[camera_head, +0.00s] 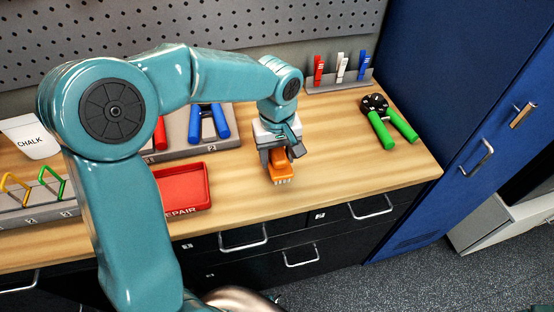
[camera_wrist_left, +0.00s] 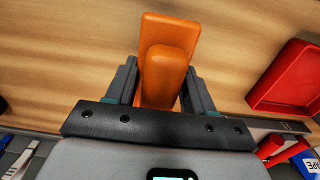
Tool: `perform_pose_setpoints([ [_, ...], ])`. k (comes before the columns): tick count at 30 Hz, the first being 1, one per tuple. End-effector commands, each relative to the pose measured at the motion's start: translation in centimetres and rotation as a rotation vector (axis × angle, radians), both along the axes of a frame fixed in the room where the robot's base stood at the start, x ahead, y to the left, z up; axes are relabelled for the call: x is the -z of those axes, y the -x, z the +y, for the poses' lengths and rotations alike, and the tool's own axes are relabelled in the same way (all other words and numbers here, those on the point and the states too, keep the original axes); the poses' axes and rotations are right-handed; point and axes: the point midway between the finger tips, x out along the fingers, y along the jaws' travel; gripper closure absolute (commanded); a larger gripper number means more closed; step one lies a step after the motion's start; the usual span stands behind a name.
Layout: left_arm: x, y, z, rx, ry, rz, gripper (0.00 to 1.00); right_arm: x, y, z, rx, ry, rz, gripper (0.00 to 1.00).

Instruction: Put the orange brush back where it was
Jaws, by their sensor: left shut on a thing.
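The orange brush (camera_head: 281,170) is in the jaws of my left gripper (camera_head: 277,155), over the wooden bench top near its front edge. Its pale bristles point down. In the left wrist view the orange brush (camera_wrist_left: 167,60) sits between the two fingers of my left gripper (camera_wrist_left: 160,88), which is shut on it. I cannot tell whether the bristles touch the bench. My right gripper is in neither view.
A red tray (camera_head: 183,188) marked "REPAIR" lies left of the brush. Green-handled pliers (camera_head: 388,122) lie to the right. A grey rack (camera_head: 340,82) with red, white and blue clips stands at the back. A grey holder (camera_head: 178,140) with blue-handled and red tools stands behind the tray.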

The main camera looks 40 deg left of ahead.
Motion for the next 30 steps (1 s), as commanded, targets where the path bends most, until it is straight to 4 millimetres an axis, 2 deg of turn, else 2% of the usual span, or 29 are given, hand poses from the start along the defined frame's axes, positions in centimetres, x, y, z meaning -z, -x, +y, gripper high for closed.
perform_pose_setpoints([
  [1,0.9,0.0,0.0,-0.001,0.000,0.003,0.72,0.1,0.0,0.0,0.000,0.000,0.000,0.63],
  [4,2.0,0.0,0.0,0.000,0.001,0.002,0.72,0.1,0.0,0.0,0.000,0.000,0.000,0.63],
  [16,2.6,0.0,0.0,0.000,0.001,-0.001,0.72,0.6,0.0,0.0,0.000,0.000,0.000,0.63],
  [17,2.5,0.0,0.0,0.000,0.001,-0.001,0.41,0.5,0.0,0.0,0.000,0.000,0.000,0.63],
  [18,2.4,0.0,0.0,0.000,0.001,-0.001,0.28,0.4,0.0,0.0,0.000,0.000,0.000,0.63],
  [19,2.4,0.0,0.0,0.000,0.001,-0.001,0.22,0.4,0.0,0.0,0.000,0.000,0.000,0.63],
  [26,2.4,0.0,0.0,0.000,0.000,0.000,0.22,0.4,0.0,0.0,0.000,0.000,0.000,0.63],
  [30,1.7,0.0,0.0,0.000,0.000,-0.001,0.22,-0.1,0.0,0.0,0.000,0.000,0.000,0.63],
])
